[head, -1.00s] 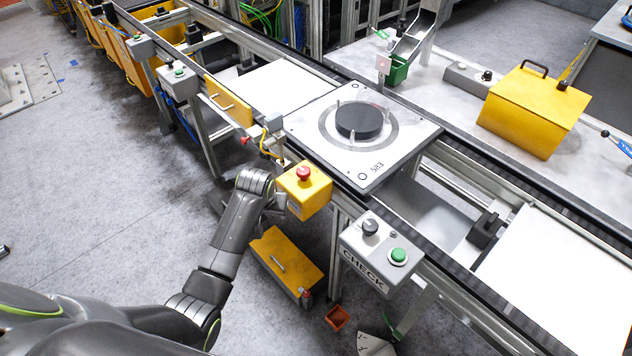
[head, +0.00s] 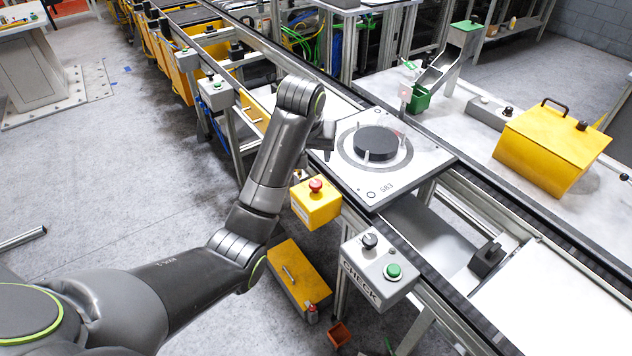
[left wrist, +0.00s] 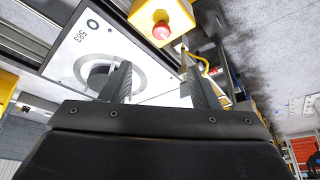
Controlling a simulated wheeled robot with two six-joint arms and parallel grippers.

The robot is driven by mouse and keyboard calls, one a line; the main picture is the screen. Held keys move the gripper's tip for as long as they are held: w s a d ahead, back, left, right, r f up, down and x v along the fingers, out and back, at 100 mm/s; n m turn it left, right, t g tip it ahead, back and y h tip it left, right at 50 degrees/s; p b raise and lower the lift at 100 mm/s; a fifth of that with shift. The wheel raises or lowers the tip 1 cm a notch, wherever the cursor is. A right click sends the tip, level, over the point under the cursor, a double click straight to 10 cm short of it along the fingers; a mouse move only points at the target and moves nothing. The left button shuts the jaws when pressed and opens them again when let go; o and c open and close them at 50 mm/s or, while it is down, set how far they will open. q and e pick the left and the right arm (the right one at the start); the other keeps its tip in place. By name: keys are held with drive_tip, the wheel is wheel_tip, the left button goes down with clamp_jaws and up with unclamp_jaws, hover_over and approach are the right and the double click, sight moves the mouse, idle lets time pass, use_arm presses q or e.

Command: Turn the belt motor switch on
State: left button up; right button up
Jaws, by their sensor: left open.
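No switch in view is legibly marked as the belt motor's. A grey CHECK box (head: 378,268) on the conveyor's near side carries a black rotary knob (head: 369,241) and a green button (head: 393,271). To its left is a yellow box (head: 316,208) with a red emergency button (head: 315,185). My left gripper (head: 322,136) is above the near rail, beside the pallet; my forearm hides part of the rail. In the left wrist view, its two fingers (left wrist: 156,65) are apart and empty, with the red button (left wrist: 162,31) beyond them. My right gripper is not in view.
A pallet (head: 425,166) marked 583, bearing a black disc (head: 376,143), sits on the conveyor. Smaller grey button boxes (head: 215,94) line the near side farther left. A yellow case (head: 550,145) and a grey box with a black knob (head: 488,112) stand on the back table.

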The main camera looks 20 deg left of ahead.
sight(315, 183)
use_arm(q)
drive_tip(key=p+x, duration=0.2)
drive_tip(key=x, duration=1.3)
drive_tip(key=shift+a+f, duration=0.15)
drive_tip(key=shift+f, duration=0.1)
drive_tip(key=shift+w+f, duration=0.25)
drive_tip(key=shift+f, duration=0.4)
drive_tip(key=shift+c, duration=0.4)
drive_tip(key=c, duration=0.9)
